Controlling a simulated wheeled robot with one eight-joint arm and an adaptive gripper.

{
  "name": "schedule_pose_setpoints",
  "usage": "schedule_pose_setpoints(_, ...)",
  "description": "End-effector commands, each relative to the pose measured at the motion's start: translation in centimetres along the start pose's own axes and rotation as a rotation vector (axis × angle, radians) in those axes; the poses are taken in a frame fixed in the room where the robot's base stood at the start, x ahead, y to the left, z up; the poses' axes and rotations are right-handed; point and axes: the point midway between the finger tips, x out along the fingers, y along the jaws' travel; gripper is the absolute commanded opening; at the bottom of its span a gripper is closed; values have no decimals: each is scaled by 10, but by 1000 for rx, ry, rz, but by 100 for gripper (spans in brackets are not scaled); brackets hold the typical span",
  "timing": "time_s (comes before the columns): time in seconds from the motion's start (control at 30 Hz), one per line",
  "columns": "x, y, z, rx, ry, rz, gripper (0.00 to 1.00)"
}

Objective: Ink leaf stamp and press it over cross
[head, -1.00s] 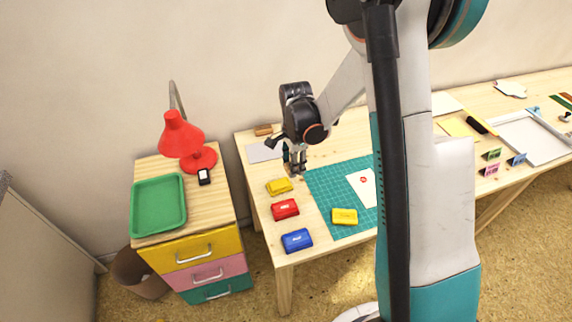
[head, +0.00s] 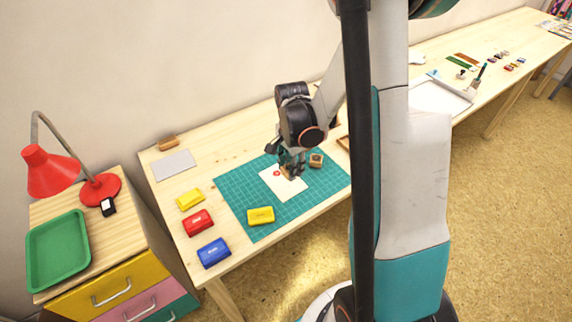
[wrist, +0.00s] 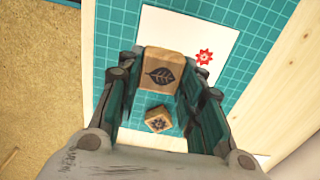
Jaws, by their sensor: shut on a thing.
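The leaf stamp, a wooden block with a dark leaf picture (wrist: 160,64), is between the fingers of my gripper (wrist: 160,82) in the wrist view. In the head view my gripper (head: 289,168) is over the white card (head: 296,191), shut on the stamp. I cannot tell whether the stamp touches the card (wrist: 172,22). A red splat-like print (wrist: 204,57) shows on the card to the right of the stamp. No cross is visible; the stamp and fingers cover part of the card. The yellow inkpad (head: 190,199) stands left of the mat.
A second wooden stamp (wrist: 158,119) with a splat picture is on the green mat (head: 240,190), close to my gripper. A yellow piece (head: 261,215) lies on the mat's front part. Red (head: 198,222) and blue (head: 213,253) inkpads stand near the table's left front edge.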

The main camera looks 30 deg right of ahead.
Motion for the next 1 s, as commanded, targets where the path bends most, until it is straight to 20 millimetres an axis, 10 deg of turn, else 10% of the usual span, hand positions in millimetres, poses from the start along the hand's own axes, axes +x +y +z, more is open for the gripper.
schedule_pose_setpoints(0.53,50,0,0,0,0,0,17)
schedule_pose_setpoints(1.0,56,0,0,0,0,0,17)
